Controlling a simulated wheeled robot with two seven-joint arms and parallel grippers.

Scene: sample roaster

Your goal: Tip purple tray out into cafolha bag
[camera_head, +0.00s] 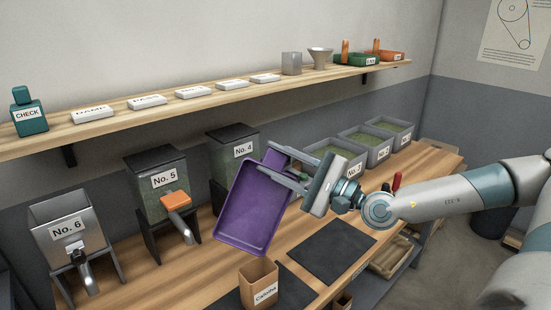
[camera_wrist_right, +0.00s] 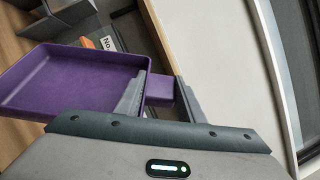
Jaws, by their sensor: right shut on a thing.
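The purple tray (camera_head: 254,207) is held in the air by my right gripper (camera_head: 276,170), which is shut on its handle end. The tray is steeply tilted, its lower edge toward the bench front, and its visible inside looks empty. It also shows in the right wrist view (camera_wrist_right: 70,82), with the gripper fingers (camera_wrist_right: 158,95) around its handle. The cafolha bag (camera_head: 258,284), a small open brown bag with a label, stands on the bench below the tray's low end, apart from it. My left gripper is not in view.
Dispensers No. 6 (camera_head: 68,235), No. 5 (camera_head: 157,180) and No. 4 (camera_head: 232,145) stand along the back of the bench. Several grey bins (camera_head: 382,152) are at the back right. A dark mat (camera_head: 332,250) lies bare right of the bag. A shelf (camera_head: 200,103) runs above.

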